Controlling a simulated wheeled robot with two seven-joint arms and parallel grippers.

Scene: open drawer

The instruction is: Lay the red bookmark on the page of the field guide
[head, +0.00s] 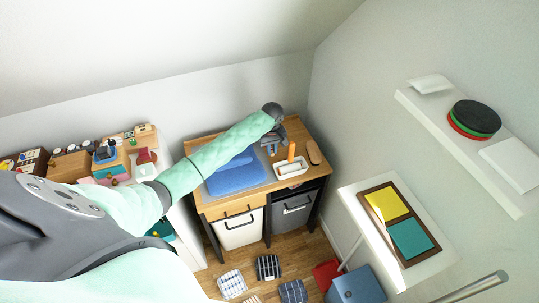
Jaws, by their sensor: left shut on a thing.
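My left arm reaches across the wooden desk (205,141). Its gripper (272,151) points down over the back right part of the desktop, beside a blue folded cloth-like thing (236,179). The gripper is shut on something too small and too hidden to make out. I cannot pick out the red bookmark or an open page of the field guide; the arm and wrist cover part of the desktop. My right gripper is not in view.
A white tray (291,169) with an orange item and a brown oval thing (313,152) stand right of the gripper. A white side table (357,208) holds a brown tray (408,239) with yellow and teal squares. A wall shelf (450,127) is at right. Crowded shelves stand left.

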